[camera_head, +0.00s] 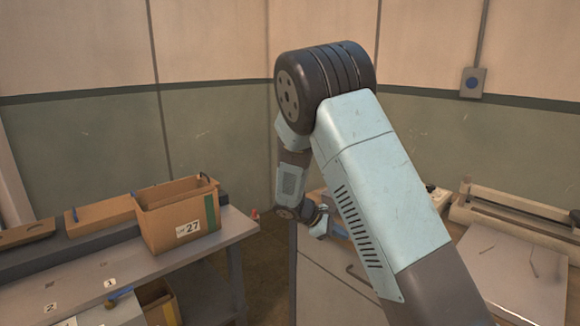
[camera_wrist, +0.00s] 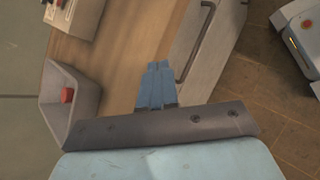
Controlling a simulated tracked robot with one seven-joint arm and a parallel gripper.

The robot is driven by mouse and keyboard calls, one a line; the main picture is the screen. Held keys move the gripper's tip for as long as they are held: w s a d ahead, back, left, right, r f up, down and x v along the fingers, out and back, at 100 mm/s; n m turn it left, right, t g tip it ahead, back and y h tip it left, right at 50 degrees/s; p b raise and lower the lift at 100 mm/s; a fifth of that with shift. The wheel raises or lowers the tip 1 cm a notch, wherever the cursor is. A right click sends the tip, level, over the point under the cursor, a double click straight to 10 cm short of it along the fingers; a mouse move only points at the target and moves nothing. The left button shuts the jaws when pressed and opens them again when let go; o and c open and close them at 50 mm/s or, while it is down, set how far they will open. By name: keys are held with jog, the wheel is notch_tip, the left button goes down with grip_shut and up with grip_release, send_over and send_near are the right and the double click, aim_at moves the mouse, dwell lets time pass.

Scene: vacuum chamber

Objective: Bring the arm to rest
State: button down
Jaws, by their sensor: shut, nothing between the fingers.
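My arm rises from the lower right of the head view, bends at a large dark elbow joint and hangs down toward the bench in the middle. My gripper (camera_wrist: 155,70) shows in the wrist view with its two blue fingers together and nothing between them. In the head view the gripper (camera_head: 328,230) is small and partly hidden behind my own arm link. In the wrist view the fingers are over a wooden surface (camera_wrist: 130,45), close to a dark bar handle (camera_wrist: 195,40); I cannot tell the height between them.
A cardboard box marked 27 (camera_head: 180,215) stands on the grey table (camera_head: 215,245) at left. A grey housing with a red button (camera_wrist: 67,95) is left of the fingers. A pale cabinet (camera_head: 325,290) is below the gripper. A light-topped unit (camera_head: 515,270) stands at right.

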jog(key=s+d+r+m+y, duration=0.3)
jog(key=s+d+r+m, duration=0.1)
jog(key=s+r, duration=0.45)
jog(key=s+d+r+m+y, duration=0.4)
jog(key=s+r, duration=0.4)
jog(key=r, duration=0.1)
jog(key=s+r+m+t+y, duration=0.1)
jog(key=s+r, duration=0.3)
jog(key=s, duration=0.4)
jog(key=s+r+m+t+y, duration=0.2)
jog(key=s+r+m+t, duration=0.1)
jog(key=s, duration=0.6)
jog(key=shift+s+a+r+m, duration=0.15)
jog(key=shift+s+r+m, duration=0.15)
jog(key=shift+m, duration=0.3)
